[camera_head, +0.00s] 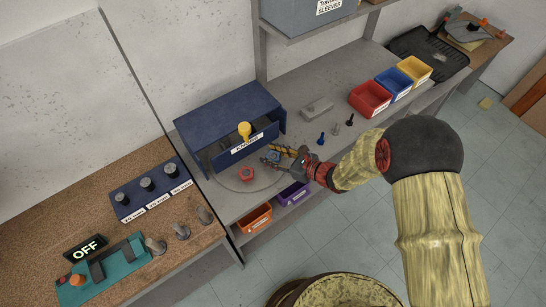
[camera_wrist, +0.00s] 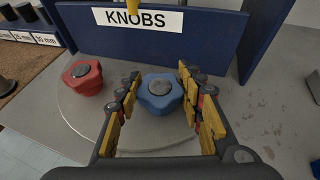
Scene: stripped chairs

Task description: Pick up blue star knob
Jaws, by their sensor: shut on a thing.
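The blue star knob (camera_wrist: 160,94) with its grey centre sits between the two yellow-padded fingers of my gripper (camera_wrist: 160,98) in the wrist view. The fingers flank it on its left and right sides, shut on it. In the head view my gripper (camera_head: 280,157) is low over the grey bench, in front of the blue bin labelled KNOBS, and partly covers the blue knob (camera_head: 273,155). The knob appears at or just above the round plate; any gap under it cannot be told.
A red star knob (camera_wrist: 83,77) lies on the round plate to the left. The blue KNOBS box (camera_wrist: 200,42) stands behind, with a yellow knob (camera_head: 244,129) at its front. Red (camera_head: 370,98), blue (camera_head: 394,84) and yellow (camera_head: 414,70) bins stand at the right.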

